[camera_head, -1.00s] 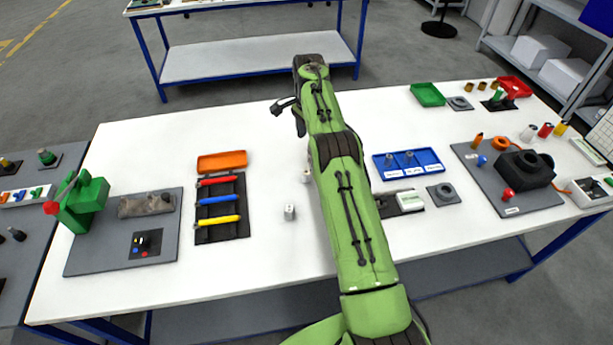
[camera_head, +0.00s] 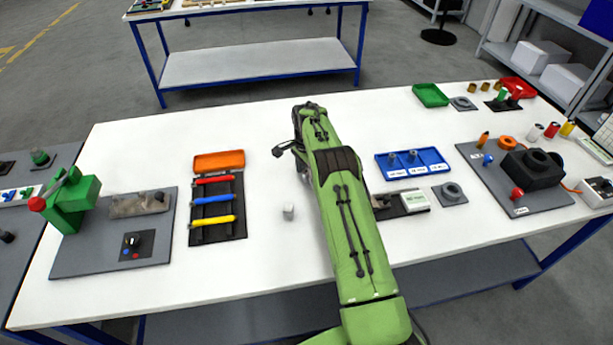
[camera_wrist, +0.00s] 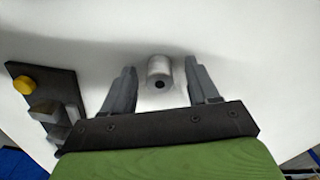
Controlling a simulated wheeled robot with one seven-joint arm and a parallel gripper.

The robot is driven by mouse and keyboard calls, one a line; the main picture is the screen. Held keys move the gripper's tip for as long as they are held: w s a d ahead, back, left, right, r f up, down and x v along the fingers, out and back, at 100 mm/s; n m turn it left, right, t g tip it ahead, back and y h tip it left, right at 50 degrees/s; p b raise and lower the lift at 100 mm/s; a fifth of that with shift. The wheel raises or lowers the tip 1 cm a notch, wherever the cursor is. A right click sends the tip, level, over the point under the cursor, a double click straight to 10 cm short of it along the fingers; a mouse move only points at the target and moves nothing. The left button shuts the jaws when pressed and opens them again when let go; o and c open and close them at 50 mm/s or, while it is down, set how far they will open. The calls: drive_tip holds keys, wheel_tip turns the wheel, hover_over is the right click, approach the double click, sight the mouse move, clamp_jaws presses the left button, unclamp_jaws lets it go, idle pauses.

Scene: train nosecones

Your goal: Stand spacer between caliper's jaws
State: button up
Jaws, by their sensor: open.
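The spacer appears to be the short grey cylinder with a dark hole in its end (camera_wrist: 158,70), lying on the white table in the wrist view. My gripper (camera_wrist: 162,72) is open, with one finger on each side of the cylinder and a visible gap to both. A dark plate (camera_wrist: 62,92) with grey blocks and a yellow knob, possibly the caliper, is at the left of the wrist view. In the head view a dark base with a white box (camera_head: 415,200), also possibly the caliper, is partly behind my arm.
A rack of coloured tools (camera_head: 232,228) and an orange tray (camera_head: 219,161) lie further left. A blue tray (camera_head: 436,166) and a grey square holder (camera_head: 450,194) are at right. Bare table lies around the pale block.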

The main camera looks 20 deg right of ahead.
drive_tip(key=c, duration=1.1)
drive_tip(key=shift+r, duration=0.2)
wheel_tip(320, 180, up, 10)
drive_tip(key=shift+s+d+f+p, duration=0.1)
drive_tip(key=shift+d+f+p, duration=0.05)
drive_tip(key=shift+p, duration=0.7)
drive_tip(key=s+d+m+b, duration=0.4)
drive_tip(key=s+d+m, duration=0.1)
drive_tip(key=s, duration=0.4)
drive_tip(key=s+d+m+b, duration=0.3)
drive_tip(key=s+d+m, duration=0.1)
drive_tip(key=s, duration=0.4)
wheel_tip(320, 180, down, 9)
drive_tip(key=shift+d+r+b, duration=0.1)
drive_tip(key=shift+d+b, duration=0.05)
drive_tip(key=shift+b, duration=1)
